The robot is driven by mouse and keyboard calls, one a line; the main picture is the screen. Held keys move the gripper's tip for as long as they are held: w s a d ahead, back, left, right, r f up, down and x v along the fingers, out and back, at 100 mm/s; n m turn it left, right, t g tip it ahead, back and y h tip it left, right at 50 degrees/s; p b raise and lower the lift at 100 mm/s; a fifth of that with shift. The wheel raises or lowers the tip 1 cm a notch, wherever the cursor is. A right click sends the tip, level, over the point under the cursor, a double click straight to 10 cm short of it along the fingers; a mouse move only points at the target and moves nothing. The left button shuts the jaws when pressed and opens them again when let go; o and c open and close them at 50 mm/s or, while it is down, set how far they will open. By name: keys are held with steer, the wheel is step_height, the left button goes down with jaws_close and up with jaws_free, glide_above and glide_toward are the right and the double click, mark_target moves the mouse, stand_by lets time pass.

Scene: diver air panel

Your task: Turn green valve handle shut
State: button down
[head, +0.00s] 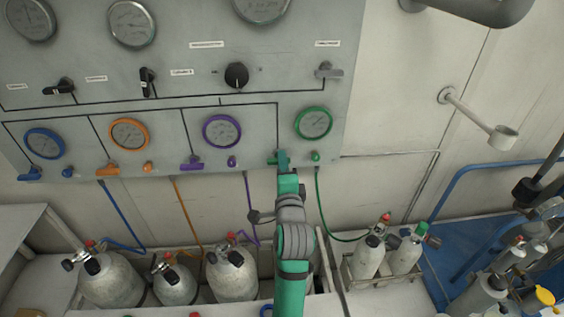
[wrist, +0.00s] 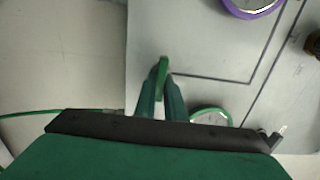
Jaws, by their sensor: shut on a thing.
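The green valve handle (wrist: 163,67) shows in the wrist view between the tips of my gripper (wrist: 162,90). My gripper is shut on it, with a finger on either side. In the head view my gripper (head: 282,158) is at the lower right of the panel, below the green-rimmed gauge (head: 314,122). There my fingers and arm hide most of the handle. A small green knob (head: 315,156) sits just right of my gripper, and a green hose (head: 320,200) hangs below it.
Blue (head: 30,174), orange (head: 107,169) and purple (head: 191,163) handles line the panel's lower edge to the left. Grey cylinders (head: 232,277) stand below the panel. A small rack with two cylinders (head: 368,258) is at the right. A wall bracket (head: 480,120) sticks out at the right.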

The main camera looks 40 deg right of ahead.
steer(key=shift+f, duration=0.1)
stand_by(0.3)
steer(key=c, duration=1.8)
jaws_free()
steer(key=shift+c, duration=0.2)
steer(key=v, duration=1)
steer(key=shift+s, duration=0.25)
steer(key=shift+s+a, duration=0.15)
steer(key=shift+s, duration=0.05)
